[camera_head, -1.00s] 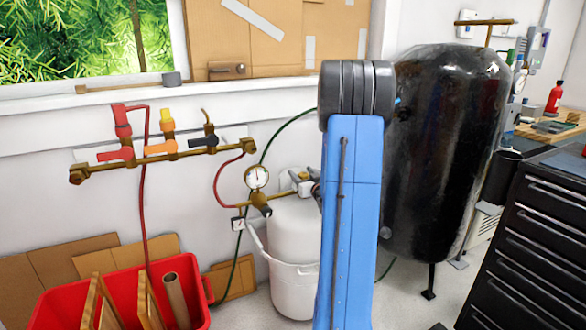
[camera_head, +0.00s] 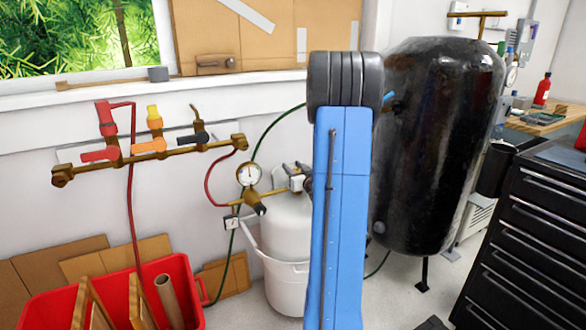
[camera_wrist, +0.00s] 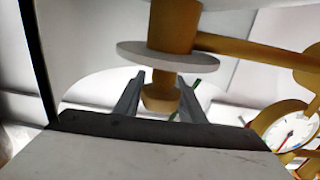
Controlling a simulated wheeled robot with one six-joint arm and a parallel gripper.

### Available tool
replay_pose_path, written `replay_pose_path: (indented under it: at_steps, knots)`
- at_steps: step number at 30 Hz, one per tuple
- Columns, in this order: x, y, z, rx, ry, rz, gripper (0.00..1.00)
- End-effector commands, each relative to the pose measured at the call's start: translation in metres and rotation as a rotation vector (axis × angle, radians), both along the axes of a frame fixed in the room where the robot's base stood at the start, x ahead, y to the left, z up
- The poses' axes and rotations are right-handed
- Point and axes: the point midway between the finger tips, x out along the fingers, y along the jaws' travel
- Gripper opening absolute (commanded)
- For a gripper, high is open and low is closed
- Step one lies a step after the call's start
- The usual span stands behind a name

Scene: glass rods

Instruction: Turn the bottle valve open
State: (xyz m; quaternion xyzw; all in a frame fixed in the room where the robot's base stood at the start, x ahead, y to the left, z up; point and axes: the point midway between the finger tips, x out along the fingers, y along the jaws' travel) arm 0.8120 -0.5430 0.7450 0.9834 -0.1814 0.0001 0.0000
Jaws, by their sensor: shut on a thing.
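The gripper is shut on this part. The gauge (camera_wrist: 290,133) is at the right edge of that view.
A brass manifold (camera_head: 168,158) with red, orange and black handles is on the wall at left. A red bin (camera_head: 190,285) with boards stands below it. A large black tank (camera_head: 440,140) and a black drawer cabinet (camera_head: 530,240) stand at right. A green hose runs behind the bottle.

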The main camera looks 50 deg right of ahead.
Motion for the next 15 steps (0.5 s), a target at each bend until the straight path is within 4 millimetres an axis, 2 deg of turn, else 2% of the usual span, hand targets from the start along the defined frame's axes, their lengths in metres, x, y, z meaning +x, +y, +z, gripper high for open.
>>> replay_pose_path:
  at_steps: [15]
  knots:
    - [0.0024, 0.0071, 0.0009, -0.003, -0.002, 0.266, 0.14]
